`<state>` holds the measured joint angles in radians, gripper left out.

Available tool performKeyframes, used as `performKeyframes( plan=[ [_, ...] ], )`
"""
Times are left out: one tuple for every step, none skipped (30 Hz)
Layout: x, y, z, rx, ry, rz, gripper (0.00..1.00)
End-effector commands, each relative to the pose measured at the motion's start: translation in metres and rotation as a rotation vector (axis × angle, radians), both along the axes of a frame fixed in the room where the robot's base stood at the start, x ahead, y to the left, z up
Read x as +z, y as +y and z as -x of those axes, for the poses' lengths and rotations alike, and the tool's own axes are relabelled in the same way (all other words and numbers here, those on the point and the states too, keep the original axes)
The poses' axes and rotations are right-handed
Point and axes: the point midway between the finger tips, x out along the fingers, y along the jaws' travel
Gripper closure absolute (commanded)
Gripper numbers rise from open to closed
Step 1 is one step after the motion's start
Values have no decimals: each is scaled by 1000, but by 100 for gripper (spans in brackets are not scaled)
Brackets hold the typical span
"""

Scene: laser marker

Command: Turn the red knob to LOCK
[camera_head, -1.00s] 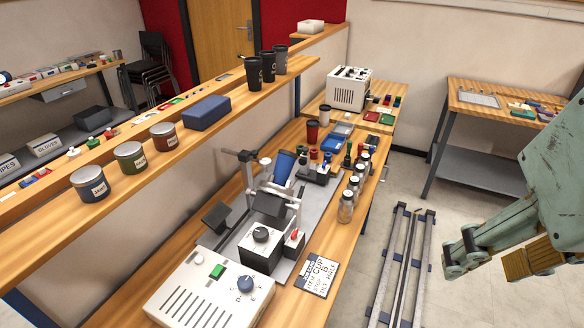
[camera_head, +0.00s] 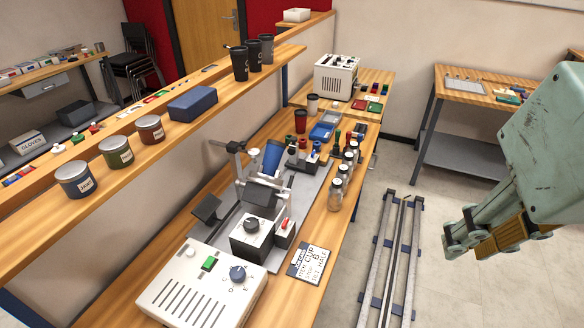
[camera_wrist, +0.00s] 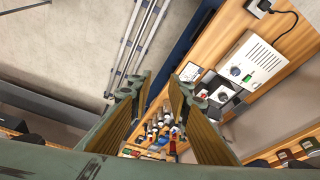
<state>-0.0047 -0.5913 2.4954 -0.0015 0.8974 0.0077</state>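The red knob (camera_head: 285,224) is a small red lever on a little white box beside the black-knob box (camera_head: 251,228), on the marking fixture in the middle of the bench. Its label and exact setting are too small to read. In the wrist view the red knob (camera_wrist: 223,97) shows right of my right finger. My gripper (camera_head: 462,238) hangs over the floor at the right in the head view, well apart from the knob. In the wrist view my gripper (camera_wrist: 155,88) has its two brown-padded fingers spread with nothing between them.
A white control box (camera_head: 195,294) with a green button and blue-grey dial stands in front of the fixture. A printed card (camera_head: 311,264) lies beside it. Several bottles (camera_head: 341,185) stand along the bench edge. Floor rails (camera_head: 396,250) run beside the bench, with clear floor around them.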

Motion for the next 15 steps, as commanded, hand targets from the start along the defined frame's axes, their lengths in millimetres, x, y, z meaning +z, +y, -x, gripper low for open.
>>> performKeyframes(
  plan=[
    [1, 1, -3, -1, 3, -1, 87],
    [1, 1, -5, -1, 4, -3, 88],
    [2, 2, -8, -3, 7, -4, 88],
    [2, 3, -10, -5, 9, -5, 88],
    [2, 3, -13, -6, 12, -6, 88],
    [3, 4, -17, -10, 15, -9, 88],
    [3, 5, -21, -12, 18, -11, 88],
    [3, 6, -24, -15, 21, -13, 88],
    [4, 8, -29, -17, 24, -15, 88],
    [5, 9, -33, -20, 27, -17, 88],
    [5, 10, -38, -23, 31, -19, 88],
    [5, 12, -43, -26, 35, -22, 88],
    [5, 13, -47, -28, 38, -24, 88],
    [5, 15, -51, -31, 42, -25, 88],
    [5, 16, -56, -36, 47, -28, 88]
  ],
)
